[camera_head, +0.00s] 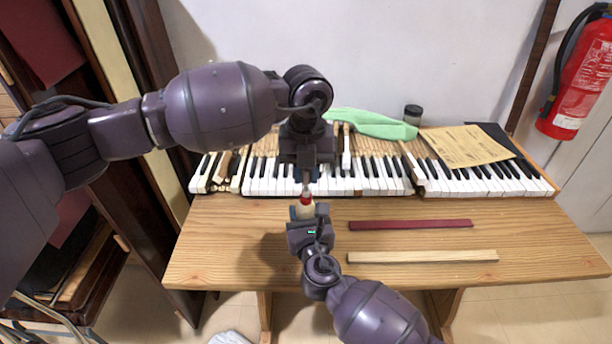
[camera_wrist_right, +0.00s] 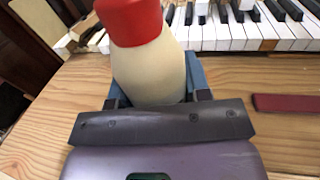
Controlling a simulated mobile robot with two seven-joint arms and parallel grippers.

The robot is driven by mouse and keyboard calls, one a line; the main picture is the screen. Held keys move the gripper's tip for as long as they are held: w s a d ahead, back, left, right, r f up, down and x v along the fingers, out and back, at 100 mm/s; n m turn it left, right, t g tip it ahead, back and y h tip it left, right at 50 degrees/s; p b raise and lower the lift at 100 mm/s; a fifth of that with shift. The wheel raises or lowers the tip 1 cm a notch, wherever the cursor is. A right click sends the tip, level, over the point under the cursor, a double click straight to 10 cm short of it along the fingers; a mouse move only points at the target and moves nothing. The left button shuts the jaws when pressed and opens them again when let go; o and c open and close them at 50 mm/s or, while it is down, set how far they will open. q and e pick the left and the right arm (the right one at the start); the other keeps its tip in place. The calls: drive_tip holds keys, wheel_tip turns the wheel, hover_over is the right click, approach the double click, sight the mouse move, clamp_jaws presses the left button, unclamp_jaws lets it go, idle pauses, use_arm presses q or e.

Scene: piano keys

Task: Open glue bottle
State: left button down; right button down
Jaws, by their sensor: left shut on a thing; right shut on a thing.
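The glue bottle (camera_head: 305,211) has a cream body and a red top (camera_head: 306,199), and it stands roughly upright above the table's front part. My right gripper (camera_head: 307,219) is shut on the bottle's body from the front. In the right wrist view the cream body (camera_wrist_right: 150,72) sits between the blue fingers, and the red top (camera_wrist_right: 132,20) is cut off by the upper edge. My left gripper (camera_head: 305,180) comes from the far side, just above the red top, and is shut on the small tip (camera_head: 306,190) there. Its fingertips are mostly hidden.
A wooden table (camera_head: 230,240) carries a row of piano keys (camera_head: 375,182). A dark red strip (camera_head: 410,224) and a pale wooden strip (camera_head: 422,257) lie to the right. A green cloth (camera_head: 370,124), a small jar (camera_head: 412,114) and a paper sheet (camera_head: 467,147) are behind the keys.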

use_arm(q)
drive_tip(key=shift+r, duration=1.35)
use_arm(e)
drive_tip(key=shift+c, duration=2.4)
unclamp_jaws()
